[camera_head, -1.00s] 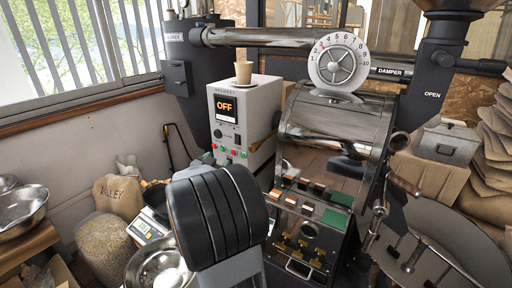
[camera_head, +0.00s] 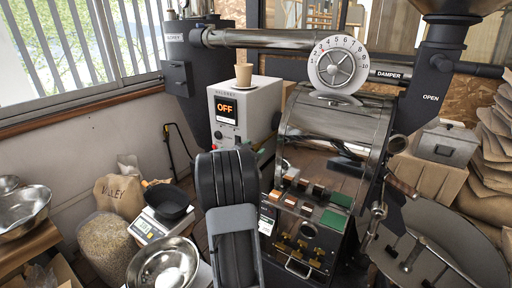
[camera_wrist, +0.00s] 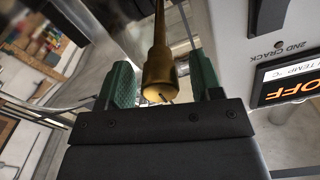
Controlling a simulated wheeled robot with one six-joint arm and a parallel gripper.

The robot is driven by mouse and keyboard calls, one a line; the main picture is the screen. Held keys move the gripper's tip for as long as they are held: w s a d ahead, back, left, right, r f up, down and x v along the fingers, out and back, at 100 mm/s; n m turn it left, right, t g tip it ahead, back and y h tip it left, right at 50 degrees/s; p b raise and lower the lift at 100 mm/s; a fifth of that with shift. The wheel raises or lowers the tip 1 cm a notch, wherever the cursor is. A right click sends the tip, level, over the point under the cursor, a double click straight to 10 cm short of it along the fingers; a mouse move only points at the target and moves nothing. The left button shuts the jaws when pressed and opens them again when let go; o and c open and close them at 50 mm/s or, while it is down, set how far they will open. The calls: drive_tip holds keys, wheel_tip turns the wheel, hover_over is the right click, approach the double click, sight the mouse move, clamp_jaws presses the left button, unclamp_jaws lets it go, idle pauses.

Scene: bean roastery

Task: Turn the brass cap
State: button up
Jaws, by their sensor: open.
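In the wrist view a brass piece (camera_wrist: 158,78), which looks like the brass cap, has a thin stem and a wider rounded end facing the camera. It lies between the two green finger pads of my gripper (camera_wrist: 162,80). The jaws are open, with a narrow gap at the right pad; whether the left pad touches the brass is unclear. In the head view my dark arm link hides the gripper, and I cannot make out the brass piece there.
The white control box (camera_head: 241,104) with an OFF display and a paper cup (camera_head: 243,74) on top stands close to my gripper. The shiny roaster drum (camera_head: 335,128) is to the right. A black pan on a scale (camera_head: 150,228) and steel bowl (camera_head: 163,266) are lower left.

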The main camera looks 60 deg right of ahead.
drive_tip(key=shift+d, duration=0.85)
drive_tip(key=shift+c, duration=0.2)
drive_tip(key=c, duration=0.9)
drive_tip(key=shift+f+b, duration=0.15)
drive_tip(key=shift+b, duration=0.15)
